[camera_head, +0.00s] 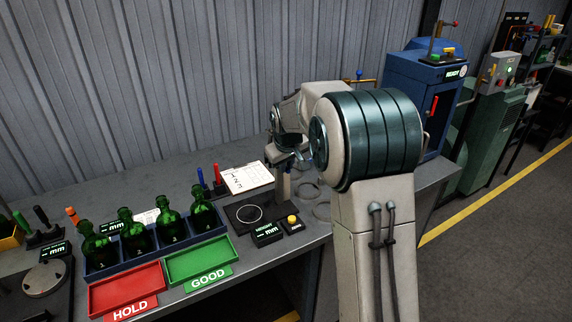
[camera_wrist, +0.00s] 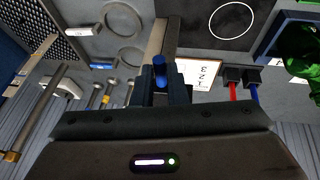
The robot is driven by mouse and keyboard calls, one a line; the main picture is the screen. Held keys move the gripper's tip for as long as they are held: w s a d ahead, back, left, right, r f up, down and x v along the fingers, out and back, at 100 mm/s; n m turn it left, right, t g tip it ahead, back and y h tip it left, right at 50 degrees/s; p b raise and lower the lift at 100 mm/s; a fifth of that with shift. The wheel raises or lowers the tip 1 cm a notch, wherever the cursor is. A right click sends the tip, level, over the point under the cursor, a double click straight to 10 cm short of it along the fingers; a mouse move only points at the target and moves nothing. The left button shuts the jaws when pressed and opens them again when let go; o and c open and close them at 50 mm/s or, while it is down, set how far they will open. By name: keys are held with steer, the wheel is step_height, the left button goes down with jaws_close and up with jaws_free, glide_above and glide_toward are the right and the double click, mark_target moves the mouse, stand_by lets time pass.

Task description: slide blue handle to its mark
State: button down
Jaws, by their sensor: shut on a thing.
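The blue handle (camera_wrist: 159,71) shows in the wrist view as a short blue rounded rod between my two fingers. My gripper (camera_wrist: 163,83) is shut on it. Behind the handle is a grey upright post (camera_wrist: 161,38), which appears to be the post of the height gauge. In the head view my gripper (camera_head: 288,160) is at the upper part of that post, beyond my arm, and the handle is hidden there. I cannot make out the mark for the handle in either view.
The gauge's dark base plate (camera_head: 247,215) bears a white ring. Around it are a clipboard (camera_head: 247,177), a red and a blue pen, a height display (camera_head: 266,234) and a yellow button (camera_head: 292,219). Green bottles (camera_head: 169,226) stand in a blue rack. HOLD (camera_head: 128,292) and GOOD (camera_head: 200,262) trays lie in front.

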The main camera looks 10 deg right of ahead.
step_height(320, 180, up, 7)
steer(key=shift+f+p, duration=0.1)
steer(key=shift+p, duration=0.85)
steer(key=c, duration=1.5)
jaws_free()
steer(key=shift+o, duration=0.2)
steer(key=shift+f, duration=0.1)
steer(key=b+v, duration=0.2)
steer(key=v, duration=1.1)
steer(key=shift+s+r, duration=0.25)
steer(key=shift+r, duration=0.05)
